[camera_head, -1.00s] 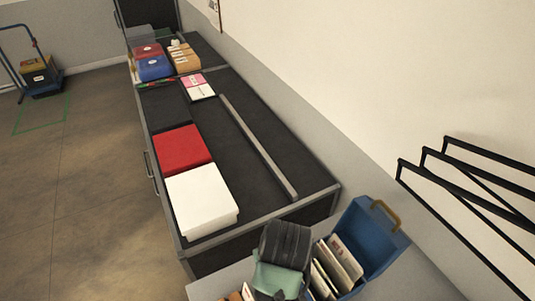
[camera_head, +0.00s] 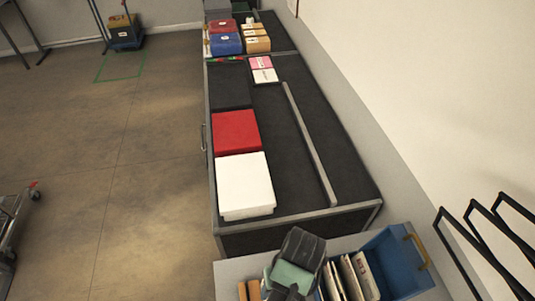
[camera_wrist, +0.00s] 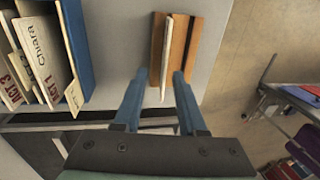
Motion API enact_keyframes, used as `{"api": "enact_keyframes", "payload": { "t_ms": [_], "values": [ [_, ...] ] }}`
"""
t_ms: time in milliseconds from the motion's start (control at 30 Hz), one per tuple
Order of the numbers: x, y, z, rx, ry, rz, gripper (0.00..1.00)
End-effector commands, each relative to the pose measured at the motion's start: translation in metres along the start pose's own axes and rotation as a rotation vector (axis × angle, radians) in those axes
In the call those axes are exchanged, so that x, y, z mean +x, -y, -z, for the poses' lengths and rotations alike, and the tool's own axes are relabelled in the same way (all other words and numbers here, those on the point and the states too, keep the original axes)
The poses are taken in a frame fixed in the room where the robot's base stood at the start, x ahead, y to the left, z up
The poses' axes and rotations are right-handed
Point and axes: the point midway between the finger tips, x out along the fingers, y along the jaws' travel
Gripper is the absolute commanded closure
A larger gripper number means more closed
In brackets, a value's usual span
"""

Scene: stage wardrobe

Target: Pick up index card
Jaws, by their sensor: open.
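A thin white card (camera_wrist: 167,48), which I take to be the index card, stands on edge in a slotted wooden holder (camera_wrist: 185,50) in the wrist view. My gripper (camera_wrist: 160,75) is open, its two blue fingers reaching toward the holder. The card's near end shows between the fingers, with a gap on each side; I cannot tell whether their depth matches. In the head view the wooden holder (camera_head: 248,290) is at the bottom edge beside my dark wrist, which hides part of that area. The card cannot be made out there.
A blue file box (camera_head: 398,262) with several upright cards (camera_wrist: 35,50) stands close beside my gripper on the pale tabletop (camera_head: 232,270). Black wall rails (camera_head: 480,230) are at right. Beyond is a dark counter (camera_head: 290,180) with a white box (camera_head: 244,182) and red box (camera_head: 236,132).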

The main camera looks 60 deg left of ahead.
Motion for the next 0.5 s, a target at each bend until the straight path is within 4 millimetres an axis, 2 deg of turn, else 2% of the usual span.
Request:
{"api": "enact_keyframes", "payload": {
  "t_ms": [233,500],
  "values": [
    [0.015,0.004,-0.003,-0.001,0.003,0.001,0.59],
    [0.052,0.007,-0.006,-0.001,0.001,0.0,0.59]
  ]
}}
